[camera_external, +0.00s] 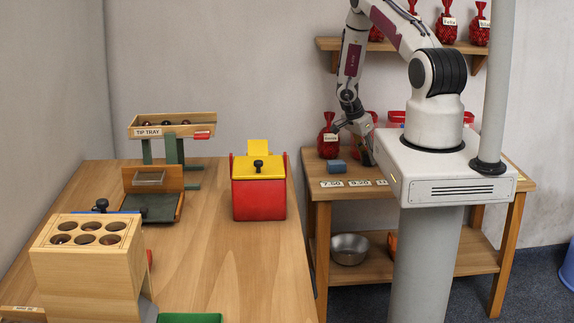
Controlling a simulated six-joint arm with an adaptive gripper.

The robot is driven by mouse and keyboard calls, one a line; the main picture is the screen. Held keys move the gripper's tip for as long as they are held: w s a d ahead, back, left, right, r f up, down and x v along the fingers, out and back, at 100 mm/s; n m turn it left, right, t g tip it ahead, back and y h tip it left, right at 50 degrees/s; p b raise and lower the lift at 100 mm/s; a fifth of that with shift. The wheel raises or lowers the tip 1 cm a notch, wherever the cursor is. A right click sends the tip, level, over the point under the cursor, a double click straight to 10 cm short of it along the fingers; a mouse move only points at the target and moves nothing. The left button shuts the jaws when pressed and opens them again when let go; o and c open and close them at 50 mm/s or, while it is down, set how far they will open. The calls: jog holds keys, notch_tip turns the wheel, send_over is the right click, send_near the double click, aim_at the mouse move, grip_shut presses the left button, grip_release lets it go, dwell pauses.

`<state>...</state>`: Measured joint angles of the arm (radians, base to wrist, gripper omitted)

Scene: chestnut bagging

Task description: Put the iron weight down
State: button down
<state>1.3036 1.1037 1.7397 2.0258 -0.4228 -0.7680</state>
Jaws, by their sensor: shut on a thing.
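My gripper (364,155) is over the wooden side table, low near its top and pointing down. It is shut on a small dark thing at its fingertips. I take this for the iron weight, but it is too small and dark to tell apart from the fingers. I cannot tell whether it touches the table top. A blue block (335,167) lies on the table to the left of my gripper.
The side table (316,190) carries price labels (358,183) along its front edge and red bags (328,143) at the back. A steel bowl (349,249) is on its lower shelf. The main table (235,265) holds a tip tray (172,127) and a red-yellow box (258,199).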

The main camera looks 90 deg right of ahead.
jog(key=shift+f, duration=0.25)
jog(key=c, duration=1.8)
grip_release()
jog(key=shift+c, duration=0.2)
jog(key=shift+r, duration=0.15)
jog(key=v, duration=1.2)
